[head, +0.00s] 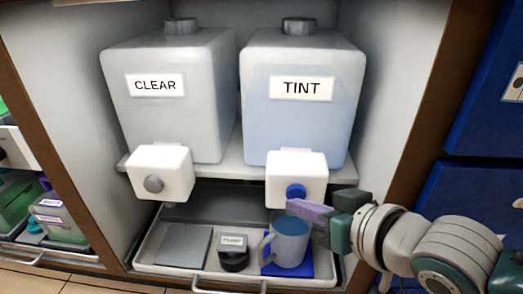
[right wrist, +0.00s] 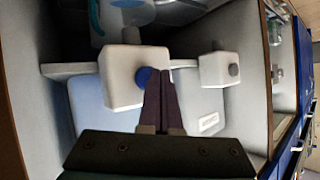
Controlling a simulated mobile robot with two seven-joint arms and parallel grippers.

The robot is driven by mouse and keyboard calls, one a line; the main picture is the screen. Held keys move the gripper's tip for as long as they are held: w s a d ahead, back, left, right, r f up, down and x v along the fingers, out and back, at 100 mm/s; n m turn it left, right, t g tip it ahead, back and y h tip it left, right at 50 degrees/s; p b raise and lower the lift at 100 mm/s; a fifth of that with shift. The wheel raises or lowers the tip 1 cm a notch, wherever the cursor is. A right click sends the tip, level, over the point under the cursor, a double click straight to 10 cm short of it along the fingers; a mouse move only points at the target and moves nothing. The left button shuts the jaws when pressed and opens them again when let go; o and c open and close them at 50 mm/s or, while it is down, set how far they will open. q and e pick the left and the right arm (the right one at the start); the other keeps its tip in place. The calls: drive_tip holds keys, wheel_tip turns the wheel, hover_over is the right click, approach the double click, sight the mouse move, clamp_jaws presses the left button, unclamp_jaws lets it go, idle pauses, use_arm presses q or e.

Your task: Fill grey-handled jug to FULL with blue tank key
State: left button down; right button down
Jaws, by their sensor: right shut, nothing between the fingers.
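The TINT tank (head: 300,125) holds pale blue liquid. Its white tap block (head: 281,166) carries a round blue key (head: 296,191), which also shows in the right wrist view (right wrist: 143,76). The jug (head: 289,243), blue-grey with a grey handle on its left, stands upright on a blue pad (head: 304,268) below this tap. Its fill level is not readable. My right gripper (head: 292,206) is shut and empty, its purple fingertips beside and just below the blue key. In the right wrist view its fingertips (right wrist: 162,72) lie close against the key; contact is unclear. My left gripper is not in view.
The CLEAR tank (head: 165,110) has a tap with a grey key (head: 154,184). The tray (head: 150,262) also holds a grey plate (head: 184,246) and a dark labelled item (head: 233,258). A shelf edge (head: 222,176) runs above. The cabinet's right wall (head: 385,110) stands near my right arm.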

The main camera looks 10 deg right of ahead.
drive_tip(key=shift+w, duration=0.2)
idle(0.5)
drive_tip(key=shift+w+d, duration=0.15)
drive_tip(key=shift+w, duration=0.15)
idle(0.6)
idle(0.7)
idle(2.6)
drive_tip(key=shift+s, duration=0.1)
drive_tip(key=shift+s+a+p, duration=0.25)
drive_tip(key=shift+s+p, duration=0.35)
drive_tip(key=shift+s, duration=0.15)
